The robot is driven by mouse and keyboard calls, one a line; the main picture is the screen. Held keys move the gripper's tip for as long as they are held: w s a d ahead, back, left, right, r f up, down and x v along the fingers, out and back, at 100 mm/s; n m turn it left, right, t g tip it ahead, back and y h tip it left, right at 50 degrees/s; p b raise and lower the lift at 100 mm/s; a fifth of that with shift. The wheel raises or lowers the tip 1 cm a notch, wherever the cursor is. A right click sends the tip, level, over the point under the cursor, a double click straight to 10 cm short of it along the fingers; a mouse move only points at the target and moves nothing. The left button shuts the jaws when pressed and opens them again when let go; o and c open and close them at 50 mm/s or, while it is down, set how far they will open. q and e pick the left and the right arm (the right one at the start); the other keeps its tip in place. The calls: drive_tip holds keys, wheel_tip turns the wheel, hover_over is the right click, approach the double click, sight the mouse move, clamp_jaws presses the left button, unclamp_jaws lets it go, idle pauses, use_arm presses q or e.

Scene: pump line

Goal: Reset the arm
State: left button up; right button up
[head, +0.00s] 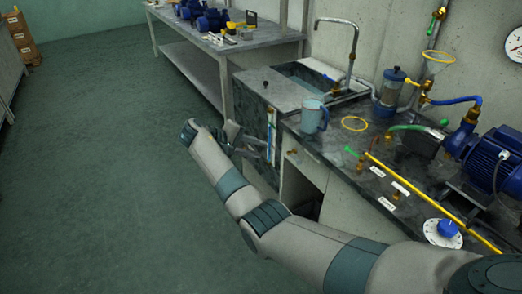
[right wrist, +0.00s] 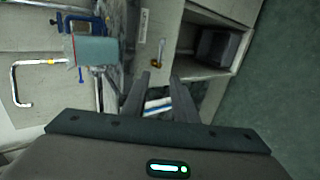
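My right arm crosses the head view from the bottom right. Its gripper (head: 258,146) is in front of the sink unit and the worktop's front edge. In the right wrist view the two fingers of the right gripper (right wrist: 161,80) stand apart, with nothing held between them. A white and blue strip (right wrist: 158,105) shows behind the fingers, apparently on the unit's front. My left gripper is in neither view.
A grey-blue jug (head: 314,116) stands on the worktop (head: 345,142) near the sink (head: 310,78). A blue pump (head: 493,158) and yellow pipe (head: 425,196) are at right. A back bench (head: 262,44) holds blue pumps. The green floor (head: 95,180) at left is clear.

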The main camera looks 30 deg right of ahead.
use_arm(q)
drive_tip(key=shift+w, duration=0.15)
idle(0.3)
